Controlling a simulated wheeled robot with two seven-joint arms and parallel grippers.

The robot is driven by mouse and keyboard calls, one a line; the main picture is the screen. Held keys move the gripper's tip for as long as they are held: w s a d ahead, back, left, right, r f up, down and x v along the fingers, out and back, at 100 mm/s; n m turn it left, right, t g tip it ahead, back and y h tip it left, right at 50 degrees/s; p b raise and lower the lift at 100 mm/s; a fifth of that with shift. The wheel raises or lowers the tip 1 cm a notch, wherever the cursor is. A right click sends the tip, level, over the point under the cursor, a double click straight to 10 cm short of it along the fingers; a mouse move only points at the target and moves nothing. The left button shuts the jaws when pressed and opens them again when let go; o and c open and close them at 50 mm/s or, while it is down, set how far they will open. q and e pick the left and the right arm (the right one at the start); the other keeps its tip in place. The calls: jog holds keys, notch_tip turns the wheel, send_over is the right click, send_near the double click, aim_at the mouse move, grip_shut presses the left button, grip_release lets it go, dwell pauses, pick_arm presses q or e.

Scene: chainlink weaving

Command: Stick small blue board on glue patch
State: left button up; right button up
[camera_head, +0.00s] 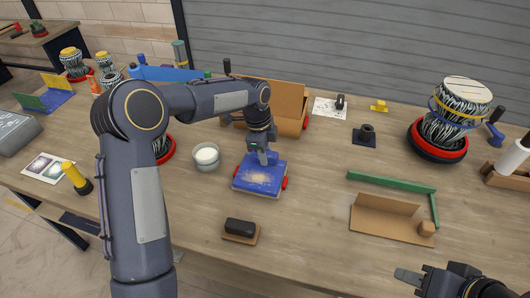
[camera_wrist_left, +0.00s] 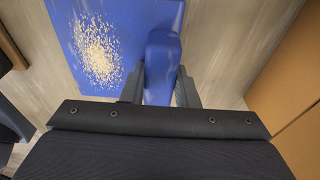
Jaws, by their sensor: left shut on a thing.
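A blue base board (camera_head: 246,184) with red parts at its sides lies on the table near the middle. A pale, grainy glue patch (camera_head: 262,176) covers the middle of its top; in the left wrist view the patch (camera_wrist_left: 98,52) is at the upper left. My left gripper (camera_head: 262,158) points down over the far part of the base board. It is shut on the small blue board (camera_wrist_left: 162,62), which stands between the fingers, to the right of the patch in the wrist view. Whether it touches the base board is unclear. My right gripper (camera_head: 410,277) is at the lower right, partly cut off.
A white cup (camera_head: 206,157) stands left of the base board, and a black-topped block (camera_head: 240,230) lies in front of it. A cardboard box (camera_head: 292,97) stands behind. A cardboard tray (camera_head: 385,222) and green strips (camera_head: 390,182) lie right. Bare table lies between.

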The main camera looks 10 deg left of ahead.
pick_arm(q)
jog(key=o, duration=1.1)
jog(key=r, duration=0.5)
jog(key=a+r, duration=0.1)
jog(key=r, duration=0.1)
jog(key=shift+r+b, duration=0.15)
jog(key=shift+b, duration=0.25)
jog(key=shift+a+r, duration=0.1)
jog(key=shift+r, duration=0.15)
